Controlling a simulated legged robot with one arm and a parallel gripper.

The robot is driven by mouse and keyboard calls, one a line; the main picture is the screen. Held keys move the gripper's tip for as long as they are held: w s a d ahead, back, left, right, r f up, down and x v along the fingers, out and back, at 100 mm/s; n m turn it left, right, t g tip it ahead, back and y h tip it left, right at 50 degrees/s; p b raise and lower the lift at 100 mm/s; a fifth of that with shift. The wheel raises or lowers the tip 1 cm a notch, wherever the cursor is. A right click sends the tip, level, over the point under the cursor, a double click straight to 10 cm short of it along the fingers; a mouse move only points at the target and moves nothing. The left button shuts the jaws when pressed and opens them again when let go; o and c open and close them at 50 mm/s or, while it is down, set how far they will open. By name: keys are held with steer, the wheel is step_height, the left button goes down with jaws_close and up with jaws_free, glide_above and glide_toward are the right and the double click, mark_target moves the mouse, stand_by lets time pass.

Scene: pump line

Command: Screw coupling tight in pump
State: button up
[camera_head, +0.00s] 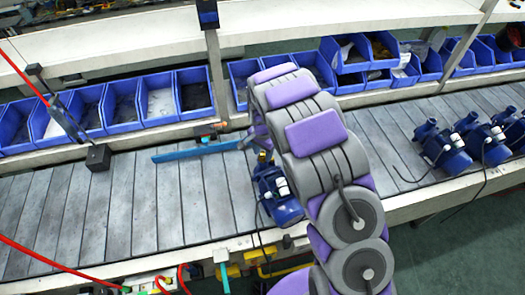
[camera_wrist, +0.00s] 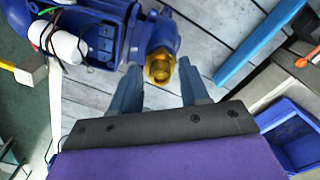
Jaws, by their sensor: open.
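A blue pump (camera_wrist: 95,30) lies on the slatted conveyor, and it also shows in the head view (camera_head: 278,195), partly hidden by my arm. The brass-yellow coupling (camera_wrist: 161,68) sits at the mouth of the pump's blue outlet, facing my gripper. I cannot tell how far it is screwed in. My gripper (camera_wrist: 158,74) is open in the wrist view, with one finger on each side of the coupling's near end. The fingers appear apart from the coupling. In the head view my arm mostly hides the gripper.
A blue bar (camera_head: 203,149) lies across the conveyor to the left of my arm. More blue pumps (camera_head: 443,148) stand at the right with trailing cables. Blue bins (camera_head: 120,103) line the back. The conveyor's left part (camera_head: 90,215) is clear.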

steer(key=shift+n, duration=0.4)
steer(key=n, duration=0.3)
steer(key=shift+n, duration=0.3)
jaws_close()
stand_by(0.4)
steer(key=shift+m, duration=1.8)
